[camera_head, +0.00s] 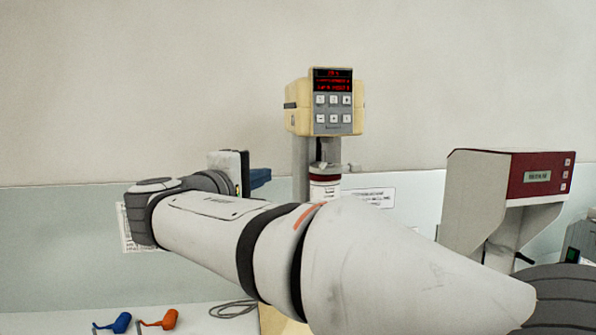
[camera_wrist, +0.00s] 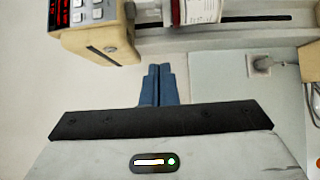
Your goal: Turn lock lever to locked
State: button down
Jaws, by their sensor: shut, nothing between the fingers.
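The cream mill head (camera_head: 298,107) with a red lit display and keypad stands on a grey column behind my arm. It also shows at the upper left of the wrist view (camera_wrist: 98,45). My gripper (camera_head: 261,178) is left of the column in the head view. In the wrist view its blue fingers (camera_wrist: 158,72) are together and empty, apart from the mill head and column. I cannot clearly make out the lock lever in either view. My arm hides the lower part of the mill in the head view.
A white container with a red band (camera_head: 324,182) sits under the mill head. A red and white machine (camera_head: 540,176) stands at the right. Blue (camera_head: 121,323) and orange (camera_head: 169,319) handled tools and a grey cable (camera_head: 232,309) lie at lower left.

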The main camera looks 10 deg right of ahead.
aim_at(323, 166)
jog(key=w+d+p, duration=0.3)
jog(key=w+d, duration=0.3)
jog(key=d, duration=0.4)
jog(key=shift+d, duration=0.1)
jog(key=shift+f, duration=0.1)
